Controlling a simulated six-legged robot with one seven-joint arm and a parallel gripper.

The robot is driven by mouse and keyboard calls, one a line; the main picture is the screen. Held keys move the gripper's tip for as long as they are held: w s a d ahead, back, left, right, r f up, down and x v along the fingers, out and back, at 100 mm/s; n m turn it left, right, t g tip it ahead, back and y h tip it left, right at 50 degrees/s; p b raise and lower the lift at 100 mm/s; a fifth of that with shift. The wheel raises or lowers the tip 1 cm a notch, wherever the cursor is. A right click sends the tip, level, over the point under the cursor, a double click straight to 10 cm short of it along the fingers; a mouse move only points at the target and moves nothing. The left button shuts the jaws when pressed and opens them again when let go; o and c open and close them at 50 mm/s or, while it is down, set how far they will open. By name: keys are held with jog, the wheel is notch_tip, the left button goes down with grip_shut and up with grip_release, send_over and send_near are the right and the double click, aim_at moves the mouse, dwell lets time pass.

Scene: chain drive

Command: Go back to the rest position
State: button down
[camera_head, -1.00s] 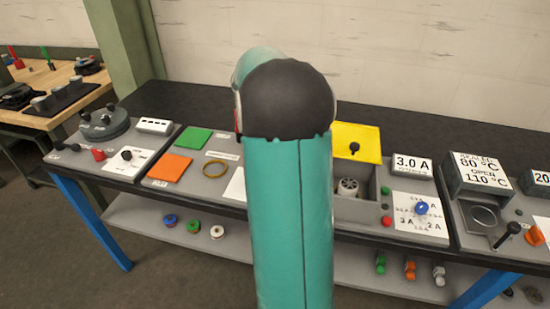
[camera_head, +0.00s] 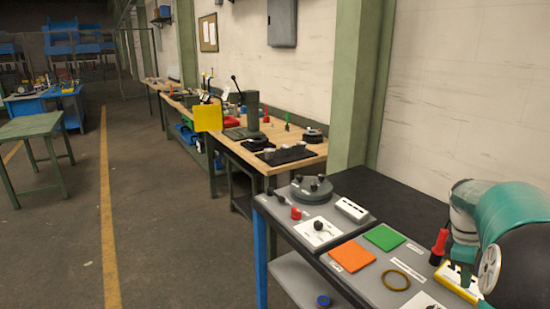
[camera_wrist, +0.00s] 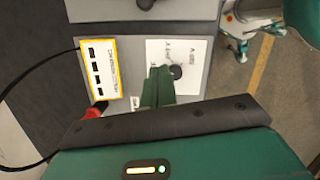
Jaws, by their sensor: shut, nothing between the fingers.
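My gripper (camera_wrist: 157,88) shows in the wrist view as green fingers pressed together, with nothing between them. It points at a grey panel with a white sheet (camera_wrist: 185,52) and a round black knob (camera_wrist: 176,72). The fingertips overlap the sheet in the picture; I cannot tell how far above it they are. In the head view, my teal arm with its black joint is at the right edge, and I cannot make out my gripper there.
The workbench in the head view holds an orange square (camera_head: 351,256), a green square (camera_head: 384,237), a brass ring (camera_head: 396,280) and a grey round device (camera_head: 311,189). A wooden bench (camera_head: 270,157) stands beyond. The floor at left (camera_head: 190,250) is open. A black cable (camera_wrist: 30,76) shows in the wrist view.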

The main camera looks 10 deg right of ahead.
jog(key=a+r+m+t, duration=0.2)
jog(key=a+r, duration=0.3)
jog(key=a, duration=0.7)
jog(key=s+a+m+t+y, duration=0.1)
jog(key=s+a, duration=0.4)
jog(key=a, duration=0.7)
jog(key=s+a+m+t, duration=0.4)
jog(key=s+a, duration=0.1)
jog(key=a, duration=0.8)
jog(key=shift+s+r+t+y, duration=0.25)
jog(key=shift+s+t+y, duration=0.05)
jog(key=shift+s+y, duration=0.1)
